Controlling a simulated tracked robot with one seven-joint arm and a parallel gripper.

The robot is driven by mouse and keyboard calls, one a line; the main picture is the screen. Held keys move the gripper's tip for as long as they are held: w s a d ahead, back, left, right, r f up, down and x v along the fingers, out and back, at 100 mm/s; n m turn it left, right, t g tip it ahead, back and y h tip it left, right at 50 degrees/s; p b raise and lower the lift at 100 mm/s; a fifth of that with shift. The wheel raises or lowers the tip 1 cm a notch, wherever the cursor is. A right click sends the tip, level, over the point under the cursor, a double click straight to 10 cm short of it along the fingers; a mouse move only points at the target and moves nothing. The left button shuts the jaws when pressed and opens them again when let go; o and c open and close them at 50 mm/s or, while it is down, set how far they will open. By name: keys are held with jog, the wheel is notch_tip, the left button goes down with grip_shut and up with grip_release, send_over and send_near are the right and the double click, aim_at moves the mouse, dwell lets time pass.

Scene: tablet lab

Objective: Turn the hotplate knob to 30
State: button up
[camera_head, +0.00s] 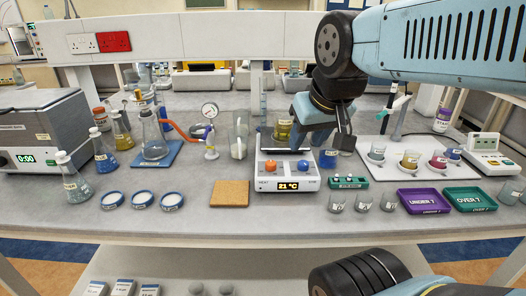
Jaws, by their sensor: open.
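The white hotplate (262,184) stands near the front middle of the bench. Its front has an orange knob (270,166) at left and a blue knob (304,166) at right. A display (288,186) between and below them reads 21 °C. The knob pointers and scales are too small to read. A beaker of yellow liquid (283,130) appears on the hotplate, partly hidden by my arm. My gripper (345,143) is open, above and to the right of the blue knob and apart from both knobs. Its fingers are dark and small in this view.
A green rack (348,183) and small glass beakers (364,204) lie front right. A cork mat (230,193) lies left. Purple (424,202) and green (470,199) trays are farther right.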

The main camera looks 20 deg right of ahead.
jog(key=shift+a, duration=0.15)
jog(key=o, duration=0.3)
jog(key=shift+w+r, duration=0.1)
jog(key=shift+w, duration=0.2)
jog(key=shift+o, duration=0.2)
jog(key=w+n+g, duration=0.3)
jog(key=w+n, duration=0.2)
jog(key=w, duration=0.4)
jog(key=shift+w+a, duration=0.15)
jog(key=shift+w, duration=0.15)
jog(key=n+g, duration=0.3)
jog(key=n, duration=0.2)
send_over(271, 163)
notch_tip(271, 163, down, 4)
notch_tip(271, 163, down, 14)
jog(key=shift+w+r, duration=0.1)
jog(key=shift+r, duration=0.05)
jog(key=c, duration=1)
jog(key=shift+c, duration=0.2)
